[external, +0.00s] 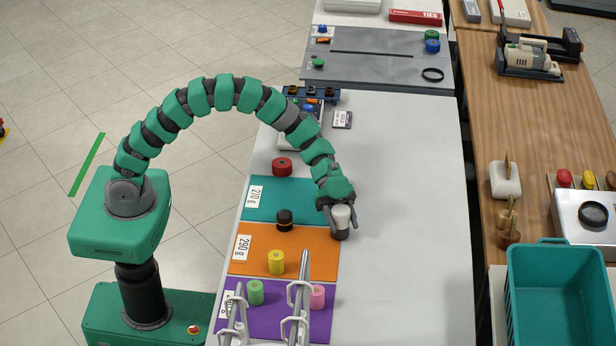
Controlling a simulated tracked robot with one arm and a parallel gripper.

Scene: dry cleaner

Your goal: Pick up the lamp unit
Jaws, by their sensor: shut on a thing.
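The lamp unit (341,217), a small piece with a whitish upper part and a dark lower part, stands upright at the right edge of the coloured mats. My gripper (339,219) reaches down from above with one finger on each side of it and is shut on it. The lamp unit's lower end appears to be at or just above the white table (410,200); I cannot tell whether it touches. Part of its side is hidden by the fingers.
Left of my gripper are a black-and-gold cylinder (285,220), a yellow cylinder (276,262) and a red one (282,167). Metal rails (303,285) rise in front near a pink cylinder (318,296). The table's right side is clear. A teal crate (562,250) stands at right.

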